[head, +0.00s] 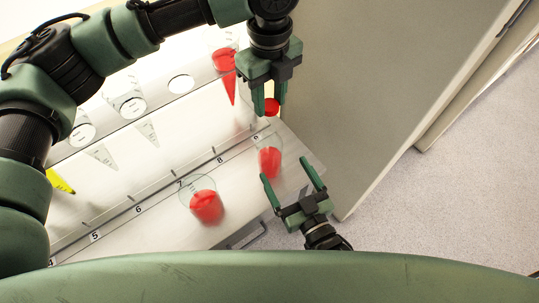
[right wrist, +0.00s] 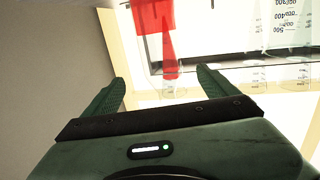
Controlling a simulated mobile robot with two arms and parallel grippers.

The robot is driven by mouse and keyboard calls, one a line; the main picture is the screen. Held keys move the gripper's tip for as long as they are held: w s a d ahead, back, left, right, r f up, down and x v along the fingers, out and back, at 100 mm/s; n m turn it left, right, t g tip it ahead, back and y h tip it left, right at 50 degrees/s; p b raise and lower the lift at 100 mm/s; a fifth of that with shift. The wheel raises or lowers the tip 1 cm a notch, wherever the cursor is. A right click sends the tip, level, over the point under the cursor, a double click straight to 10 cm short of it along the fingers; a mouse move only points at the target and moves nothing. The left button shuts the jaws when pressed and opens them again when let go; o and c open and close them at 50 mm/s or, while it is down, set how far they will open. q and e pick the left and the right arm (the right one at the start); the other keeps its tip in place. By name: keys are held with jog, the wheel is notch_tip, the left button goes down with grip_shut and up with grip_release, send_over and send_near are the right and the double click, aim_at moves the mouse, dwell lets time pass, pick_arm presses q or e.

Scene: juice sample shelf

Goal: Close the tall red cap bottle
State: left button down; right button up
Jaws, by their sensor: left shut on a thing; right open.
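My left gripper (head: 270,101) is shut on a small round red cap (head: 272,107), held above the shelf's right end. A clear bottle with red liquid (head: 269,162) stands below it near the "9" label; no cap shows on it. My right gripper (head: 285,168) is open, its fingers pointing toward this bottle from the lower right. One fingertip is near the bottle's lower left side; I cannot tell whether they touch. In the right wrist view, the open fingers (right wrist: 158,88) have a red shape (right wrist: 158,30) beyond them; I cannot tell which container it is.
A wider clear container with red liquid (head: 206,205) stands left on the numbered shelf (head: 150,222). A rack (head: 110,85) behind holds conical tubes, one with red contents (head: 228,75) and one yellow (head: 60,182). A grey panel (head: 370,90) stands close on the right.

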jog(key=shift+s+a+r, duration=0.15)
jog(key=shift+r, duration=0.05)
dwell(0.3)
jog(key=x, duration=1.2)
jog(key=shift+r, duration=0.25)
grip_shut()
pick_arm(q)
send_over(269, 129)
jog(key=shift+f, duration=2.5)
